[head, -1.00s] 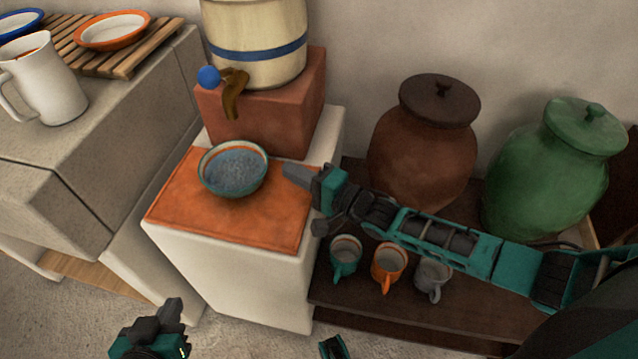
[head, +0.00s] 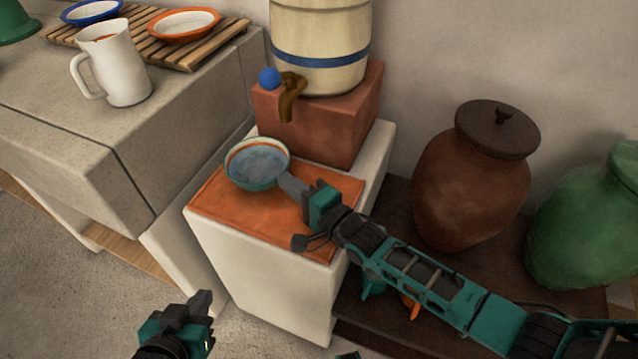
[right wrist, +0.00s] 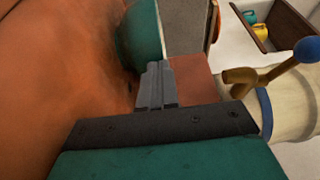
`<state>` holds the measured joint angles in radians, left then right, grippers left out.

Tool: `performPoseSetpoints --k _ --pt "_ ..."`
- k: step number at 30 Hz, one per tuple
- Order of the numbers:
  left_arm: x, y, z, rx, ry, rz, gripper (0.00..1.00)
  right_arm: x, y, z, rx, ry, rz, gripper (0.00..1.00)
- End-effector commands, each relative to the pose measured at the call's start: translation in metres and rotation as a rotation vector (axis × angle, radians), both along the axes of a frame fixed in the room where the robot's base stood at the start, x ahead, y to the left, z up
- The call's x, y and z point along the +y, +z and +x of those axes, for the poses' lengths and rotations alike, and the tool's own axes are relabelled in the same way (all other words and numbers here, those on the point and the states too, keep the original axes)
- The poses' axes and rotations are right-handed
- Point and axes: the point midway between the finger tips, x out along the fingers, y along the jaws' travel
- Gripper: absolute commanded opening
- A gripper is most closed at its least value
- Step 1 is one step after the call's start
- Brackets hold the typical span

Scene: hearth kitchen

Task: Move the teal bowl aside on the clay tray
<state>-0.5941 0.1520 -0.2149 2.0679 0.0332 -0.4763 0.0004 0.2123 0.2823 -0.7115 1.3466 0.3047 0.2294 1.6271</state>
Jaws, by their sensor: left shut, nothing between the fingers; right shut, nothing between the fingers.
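The teal bowl (head: 257,182), pale inside with an orange-brown band near the rim, sits upright on the clay tray (head: 290,228), near its back left edge. It also shows in the right wrist view (right wrist: 146,32), cut off by the top edge. My right gripper (head: 284,180) is shut and empty, low over the tray, with its fingertips at the bowl's right side. They look to be touching or almost touching it. The tray fills the left of the right wrist view (right wrist: 50,70). My left gripper (head: 203,300) is shut and empty, in front of the pale block, away from the tray.
A wooden barrel (head: 320,40) with a blue-knobbed tap (head: 290,95) stands on a reddish block (head: 318,130) behind the tray. A white jug (head: 118,65) stands on the left counter. A brown jar (head: 475,180) and green jar (head: 590,225) stand right.

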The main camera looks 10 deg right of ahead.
Motion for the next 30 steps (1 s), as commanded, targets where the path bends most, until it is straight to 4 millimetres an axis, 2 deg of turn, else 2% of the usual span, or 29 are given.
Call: performPoseSetpoints --k 1,3,9,22,26,30 --pt "0.000 -0.003 0.000 0.000 0.000 0.000 0.00 0.014 -0.001 0.002 0.000 0.001 0.005 0.00" --pt "0.000 -0.006 0.000 0.000 0.000 0.000 0.00 0.027 -0.001 0.005 0.000 0.000 0.004 0.00" --pt "0.000 -0.008 0.000 0.000 0.001 -0.001 0.00 0.044 -0.001 0.008 0.000 0.000 -0.001 0.00" --pt "0.000 -0.006 0.000 -0.001 0.001 -0.002 0.00 0.042 0.000 0.005 0.000 0.000 -0.003 0.00" --pt "0.000 0.000 0.000 -0.001 0.001 -0.002 0.00 0.033 0.001 -0.008 0.001 -0.001 -0.004 0.00" --pt "0.000 0.009 0.000 -0.001 0.001 -0.002 0.00 0.015 0.002 -0.033 0.003 0.000 -0.005 0.00"
